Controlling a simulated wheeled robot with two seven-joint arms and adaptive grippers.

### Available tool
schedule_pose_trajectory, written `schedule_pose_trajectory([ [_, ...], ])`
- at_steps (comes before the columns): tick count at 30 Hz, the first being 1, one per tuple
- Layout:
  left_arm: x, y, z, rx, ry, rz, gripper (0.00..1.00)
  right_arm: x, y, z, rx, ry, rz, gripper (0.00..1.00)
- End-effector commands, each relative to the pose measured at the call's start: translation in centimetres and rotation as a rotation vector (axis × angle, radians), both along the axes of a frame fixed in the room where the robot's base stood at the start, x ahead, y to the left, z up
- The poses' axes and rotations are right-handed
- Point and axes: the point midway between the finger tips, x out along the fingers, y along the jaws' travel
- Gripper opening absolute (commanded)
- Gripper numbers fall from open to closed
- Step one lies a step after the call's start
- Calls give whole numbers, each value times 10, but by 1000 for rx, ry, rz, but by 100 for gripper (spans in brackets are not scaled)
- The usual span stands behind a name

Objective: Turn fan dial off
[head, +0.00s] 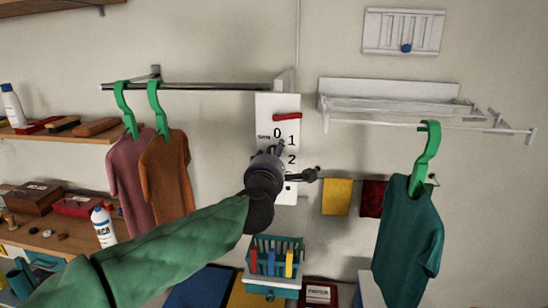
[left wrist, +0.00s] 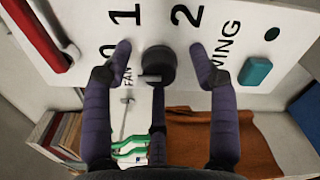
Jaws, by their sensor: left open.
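A white panel (head: 290,190) hangs on the wall, printed with 0, 1, 2 and the words FAN and WING. The dark round fan dial (left wrist: 160,62) shows in the left wrist view, below and between the 1 and the 2. It has a small pale mark on its lower side; I cannot tell for sure which number it points to. My left gripper (head: 279,150) is in front of the panel and hides the dial in the head view. In the left wrist view its fingers (left wrist: 160,52) are open and spread around the dial, with gaps at both sides.
The panel carries a red handle (head: 287,117) and a teal button (left wrist: 256,70). A rail with pink and orange shirts (head: 165,170) is at left. A teal shirt (head: 408,235) hangs at right. A basket of pegs (head: 274,243) is below the panel.

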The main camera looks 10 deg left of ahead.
Motion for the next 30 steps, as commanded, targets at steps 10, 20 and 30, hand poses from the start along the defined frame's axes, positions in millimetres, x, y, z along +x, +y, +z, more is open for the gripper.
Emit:
schedule_pose_trajectory([
  [10, -56, -1, 2, -2, -2, -3, 59, 0, 0, 0, 0, 0, 0, 59],
  [20, -106, -1, 0, -1, -1, -4, 59, 0, 0, 0, 0, 0, 0, 59],
  [30, -116, -1, -1, -1, 2, -3, 59, 0, 0, 0, 0, 0, 0, 59],
])
